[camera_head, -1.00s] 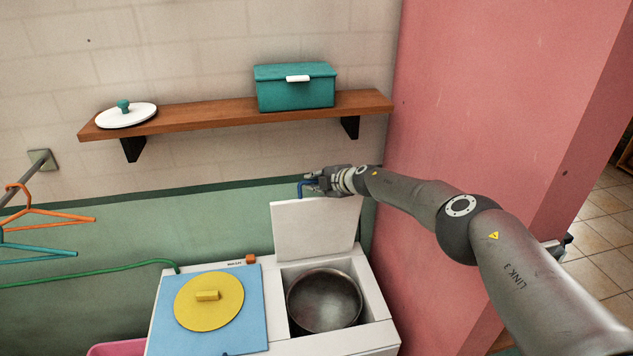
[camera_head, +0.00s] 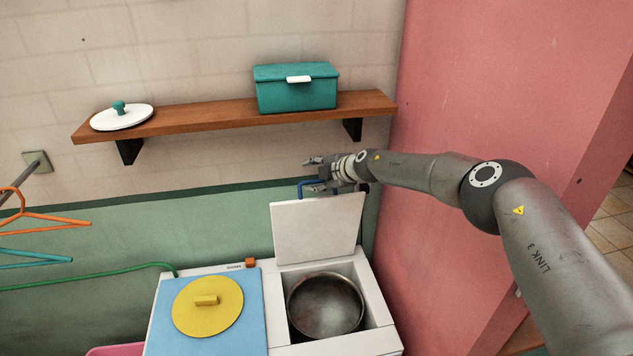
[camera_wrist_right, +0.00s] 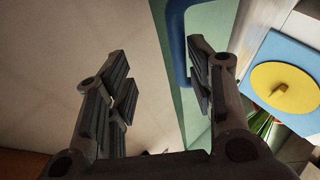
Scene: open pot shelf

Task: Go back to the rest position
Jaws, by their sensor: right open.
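My right gripper (camera_head: 316,174) is in front of the wall, just above the blue handle (camera_head: 306,185) of a raised white lid (camera_head: 318,228). In the right wrist view, its two dark fingers (camera_wrist_right: 163,85) stand wide apart with nothing between them. The blue handle (camera_wrist_right: 178,40) shows there close to the right finger; I cannot tell whether they touch. The white lid stands upright behind an open well holding a metal pot (camera_head: 325,303). My left gripper is not in view.
A wooden shelf (camera_head: 215,117) above carries a teal box (camera_head: 297,88) and a white lid with a teal knob (camera_head: 122,117). A yellow lid (camera_head: 208,306) lies on a blue board (camera_head: 253,320). Hangers (camera_head: 45,218) are at left. A pink wall (camera_head: 480,80) stands close to my right arm.

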